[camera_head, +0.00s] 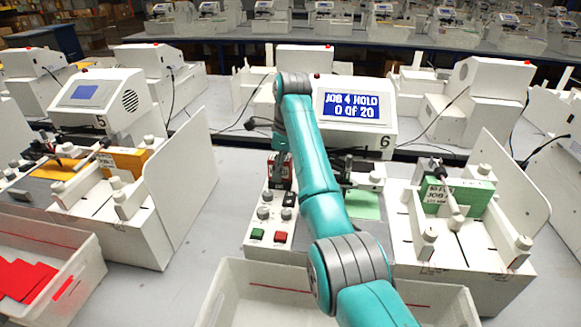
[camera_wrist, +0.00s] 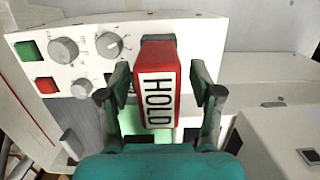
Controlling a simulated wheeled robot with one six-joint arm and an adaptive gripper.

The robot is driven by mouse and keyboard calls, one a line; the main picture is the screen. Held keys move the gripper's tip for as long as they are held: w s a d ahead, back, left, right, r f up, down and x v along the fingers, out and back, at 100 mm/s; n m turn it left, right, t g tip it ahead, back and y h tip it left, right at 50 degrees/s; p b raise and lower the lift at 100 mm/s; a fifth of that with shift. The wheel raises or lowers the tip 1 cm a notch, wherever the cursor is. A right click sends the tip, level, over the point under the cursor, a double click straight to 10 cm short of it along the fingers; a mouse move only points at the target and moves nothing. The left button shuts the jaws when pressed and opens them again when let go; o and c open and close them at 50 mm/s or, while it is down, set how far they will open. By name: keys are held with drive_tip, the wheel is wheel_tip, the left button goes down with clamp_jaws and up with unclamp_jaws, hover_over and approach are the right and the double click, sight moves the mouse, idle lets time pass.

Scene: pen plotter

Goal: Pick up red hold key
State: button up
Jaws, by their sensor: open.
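The red hold key (camera_wrist: 157,85) is a red block with a white label reading HOLD, near the middle of the wrist view. It stands at the edge of a white control panel (camera_wrist: 85,50). My gripper (camera_wrist: 158,76) is open, with one finger on each side of the key. In the head view the red key (camera_head: 279,172) shows partly on the panel, left of my teal arm, which hides much of the gripper.
Knobs (camera_wrist: 109,45), a green button (camera_wrist: 28,51) and a red button (camera_wrist: 46,85) sit beside the key. The plotter's screen (camera_head: 352,105) reads JOB 4 HOLD, 0 of 20. A white bin (camera_head: 232,300) stands in front. A green box (camera_head: 462,195) stands at right.

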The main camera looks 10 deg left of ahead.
drive_tip(key=shift+a+f, duration=0.2)
drive_tip(key=shift+f, duration=0.15)
drive_tip(key=shift+d, duration=0.1)
drive_tip(key=c, duration=1.2)
